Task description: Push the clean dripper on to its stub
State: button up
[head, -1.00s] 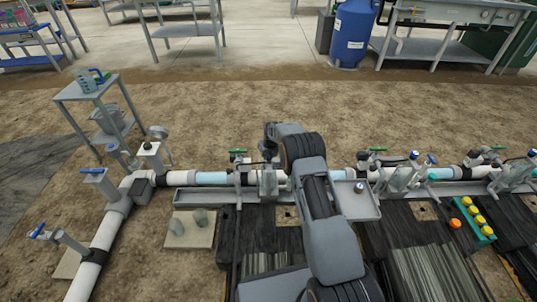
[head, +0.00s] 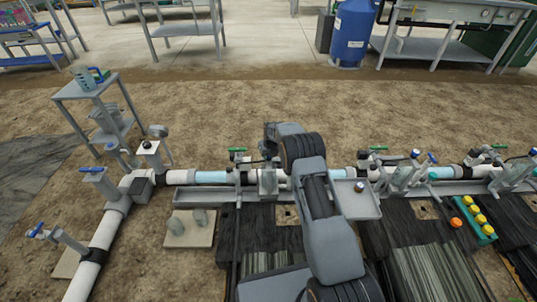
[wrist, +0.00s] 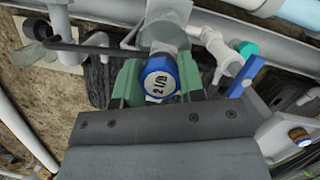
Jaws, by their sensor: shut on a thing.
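My gripper (wrist: 158,82) has green jaws shut on a dripper (wrist: 160,79) with a blue rim and a pale face marked "2 L/h". The face points at the wrist camera. Pale fittings and pipework lie just beyond it in the wrist view. The stub is hidden behind the dripper and jaws, so I cannot tell whether the two touch. In the head view my own arm hides the gripper and the held dripper. Another dripper, brown-topped (wrist: 300,137), sits on a light tray at the right of the wrist view; the tray (head: 345,199) also shows in the head view.
A pipe line (head: 212,177) with several valves runs across the work area. A blue-handled valve (wrist: 240,80) stands close right of the gripper. A dark thin tube (wrist: 80,46) lies to its left. A green rack with yellow caps (head: 478,232) is at the right. Bare soil lies beyond the pipe.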

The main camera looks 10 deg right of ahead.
jog(key=shift+f, duration=0.25)
dwell(0.3)
jog(key=o, duration=1)
jog(key=shift+r, duration=0.1)
jog(key=shift+r+p, duration=2.65)
jog(key=shift+r, duration=1.8)
